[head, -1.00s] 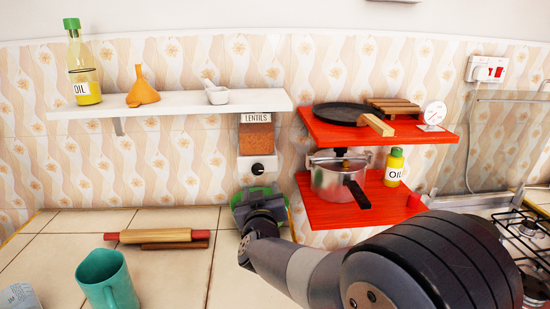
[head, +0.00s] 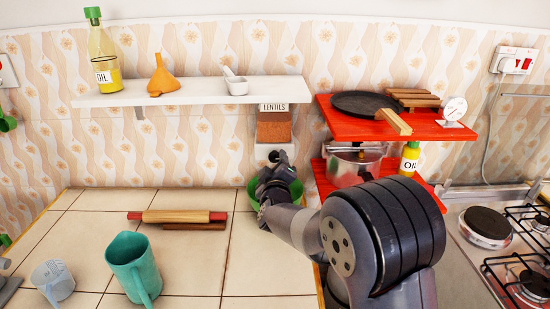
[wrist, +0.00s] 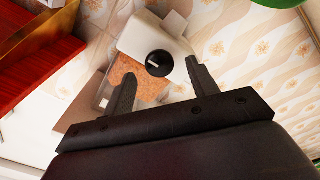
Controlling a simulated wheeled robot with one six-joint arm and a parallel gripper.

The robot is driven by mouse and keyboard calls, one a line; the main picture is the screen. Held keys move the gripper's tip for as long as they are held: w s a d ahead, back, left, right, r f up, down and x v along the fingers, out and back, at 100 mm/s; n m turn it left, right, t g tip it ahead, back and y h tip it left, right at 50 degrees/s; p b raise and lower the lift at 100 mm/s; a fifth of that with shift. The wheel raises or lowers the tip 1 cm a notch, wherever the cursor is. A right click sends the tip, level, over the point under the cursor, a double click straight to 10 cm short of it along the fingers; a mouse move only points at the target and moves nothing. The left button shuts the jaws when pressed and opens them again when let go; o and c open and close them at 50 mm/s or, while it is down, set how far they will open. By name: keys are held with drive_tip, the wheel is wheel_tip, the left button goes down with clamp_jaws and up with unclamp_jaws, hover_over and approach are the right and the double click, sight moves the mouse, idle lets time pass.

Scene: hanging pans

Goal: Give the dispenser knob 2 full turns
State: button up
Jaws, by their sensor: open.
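The lentils dispenser (head: 273,126) hangs on the tiled wall below the white shelf, with brown lentils behind its clear front. Its black round knob (wrist: 159,63) with a light pointer mark shows in the wrist view, on the white lower housing (wrist: 140,38). In the head view my arm hides most of the knob. My gripper (wrist: 155,78) is open and empty, its fingertips pointing at the dispenser. The knob appears between the two fingertips and beyond them, closer to the right one. I cannot tell how far off it is. In the head view my gripper (head: 273,160) is just in front of the dispenser's bottom.
A green bowl (head: 254,192) sits below the dispenser, partly behind my gripper. Red shelves (head: 340,122) with a pan and pot stand close on the right. A white shelf (head: 190,93) is above. A rolling pin (head: 178,216) and teal jug (head: 133,265) are on the counter.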

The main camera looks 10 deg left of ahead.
sight(275, 156)
drive_tip(key=shift+x, duration=1.4)
drive_tip(key=shift+c, duration=0.4)
drive_tip(key=c, duration=0.9)
drive_tip(key=shift+f+m, duration=0.1)
drive_tip(key=shift+m, duration=0.2)
